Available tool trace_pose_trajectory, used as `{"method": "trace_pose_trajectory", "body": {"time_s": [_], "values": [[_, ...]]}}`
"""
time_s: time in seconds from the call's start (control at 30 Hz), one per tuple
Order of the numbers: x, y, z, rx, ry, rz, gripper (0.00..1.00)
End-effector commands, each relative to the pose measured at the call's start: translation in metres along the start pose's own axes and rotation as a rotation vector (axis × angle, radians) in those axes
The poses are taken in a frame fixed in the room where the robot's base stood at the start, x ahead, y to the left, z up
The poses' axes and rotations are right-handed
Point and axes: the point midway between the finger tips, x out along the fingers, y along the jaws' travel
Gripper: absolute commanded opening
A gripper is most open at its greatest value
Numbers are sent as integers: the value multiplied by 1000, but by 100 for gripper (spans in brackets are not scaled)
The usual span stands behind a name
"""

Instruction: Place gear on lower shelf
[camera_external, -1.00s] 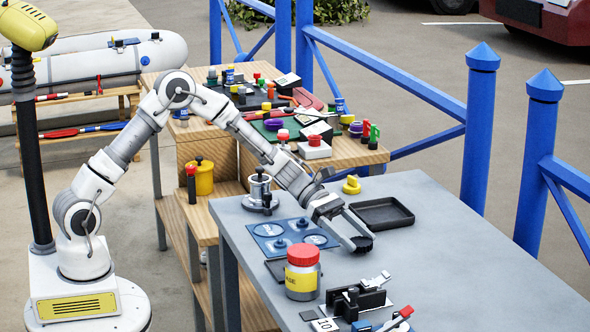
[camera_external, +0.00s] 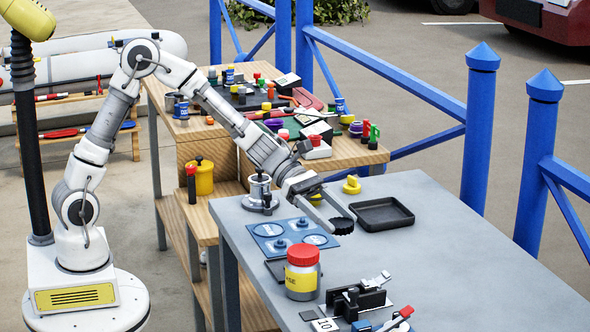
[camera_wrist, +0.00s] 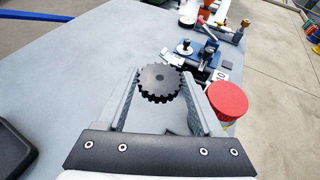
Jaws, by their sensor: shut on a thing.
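A dark toothed gear (camera_wrist: 159,82) is held between the fingertips of my gripper (camera_wrist: 160,90) in the wrist view. In the external view my gripper (camera_external: 335,213) is shut on the gear (camera_external: 341,226), above the grey table (camera_external: 450,240). A wooden bench stands left of the table, with a lower shelf (camera_external: 225,215) under its cluttered top. A yellow container (camera_external: 203,177) and a black-and-red cylinder (camera_external: 191,184) stand at that lower level. Much of the shelf is hidden by the grey table and its own front parts.
A red-lidded yellow jar (camera_external: 303,272), a black tray (camera_external: 382,214), a blue plate with round fittings (camera_external: 290,237), a metal plunger-topped device (camera_external: 260,194) and a black clamp fixture (camera_external: 357,298) stand on the grey table. Its right part is clear. Blue railings (camera_external: 478,140) run behind.

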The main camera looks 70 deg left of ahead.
Motion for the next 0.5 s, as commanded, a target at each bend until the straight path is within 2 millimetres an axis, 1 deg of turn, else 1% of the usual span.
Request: {"method": "trace_pose_trajectory", "body": {"time_s": [0.13, 0.37, 0.5], "values": [[-5, 1, 13, 5, -3, 1, 2], [-20, 1, 48, 8, -3, 3, 2], [-38, 23, 38, -17, -1, 42, 2]]}}
